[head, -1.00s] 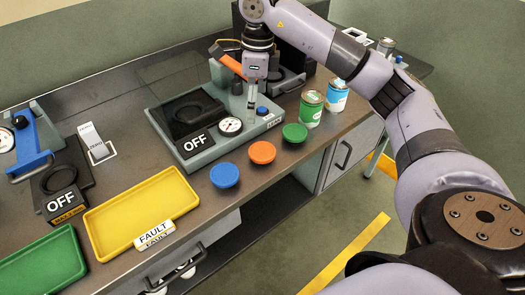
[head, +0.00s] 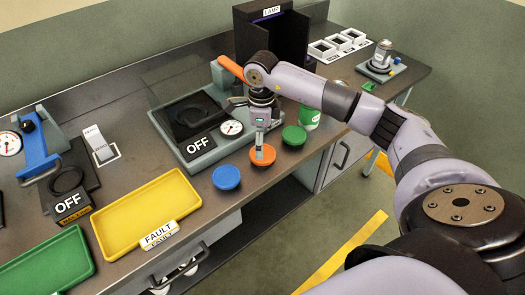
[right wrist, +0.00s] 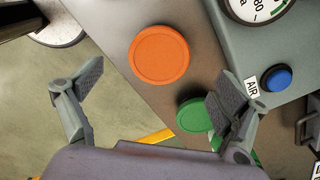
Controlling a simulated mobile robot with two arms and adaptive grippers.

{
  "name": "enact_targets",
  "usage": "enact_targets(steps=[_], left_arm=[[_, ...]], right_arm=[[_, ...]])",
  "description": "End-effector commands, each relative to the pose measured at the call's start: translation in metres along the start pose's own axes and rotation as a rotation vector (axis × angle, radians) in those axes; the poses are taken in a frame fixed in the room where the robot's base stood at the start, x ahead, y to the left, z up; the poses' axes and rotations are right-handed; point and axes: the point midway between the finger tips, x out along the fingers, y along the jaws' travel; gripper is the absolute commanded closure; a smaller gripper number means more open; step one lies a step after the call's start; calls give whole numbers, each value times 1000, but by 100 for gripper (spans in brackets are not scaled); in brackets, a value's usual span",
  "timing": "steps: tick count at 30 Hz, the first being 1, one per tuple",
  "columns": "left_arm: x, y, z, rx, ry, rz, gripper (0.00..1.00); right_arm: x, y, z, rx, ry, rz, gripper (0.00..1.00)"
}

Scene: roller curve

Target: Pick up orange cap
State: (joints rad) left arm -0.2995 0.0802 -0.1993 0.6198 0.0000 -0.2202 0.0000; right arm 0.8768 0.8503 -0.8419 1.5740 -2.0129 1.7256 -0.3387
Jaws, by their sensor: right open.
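The orange cap (head: 263,155) is a round disc on the front part of the bench, between a blue cap (head: 226,177) and a green cap (head: 294,135). My right gripper (head: 262,150) is above the orange cap and hides part of it in the head view. In the right wrist view the orange cap (right wrist: 159,55) lies ahead of the two spread fingers (right wrist: 160,95), apart from both. The gripper is open and empty. The green cap (right wrist: 194,115) shows partly behind the right finger. My left gripper is not in view.
A grey fixture with a gauge (head: 231,127) and an OFF sign stands just behind the caps. A green can (head: 309,115) is close to my right arm. A yellow tray (head: 147,211) and a green tray (head: 48,264) lie to the left. The bench's front edge is near the caps.

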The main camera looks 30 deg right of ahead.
Motion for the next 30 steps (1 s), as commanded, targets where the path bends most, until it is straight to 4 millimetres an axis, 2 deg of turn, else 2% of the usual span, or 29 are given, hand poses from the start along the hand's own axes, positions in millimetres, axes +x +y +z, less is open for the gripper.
enact_targets(steps=[1,4,9,17,30], left_arm=[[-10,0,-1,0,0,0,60],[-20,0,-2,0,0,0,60],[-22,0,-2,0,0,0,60],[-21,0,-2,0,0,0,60],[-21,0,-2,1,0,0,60]], right_arm=[[4,2,1,-1,4,6,7],[19,2,5,-1,3,7,7],[39,1,5,-1,1,3,7],[42,0,4,-2,1,1,8],[42,0,4,-2,1,1,38]])
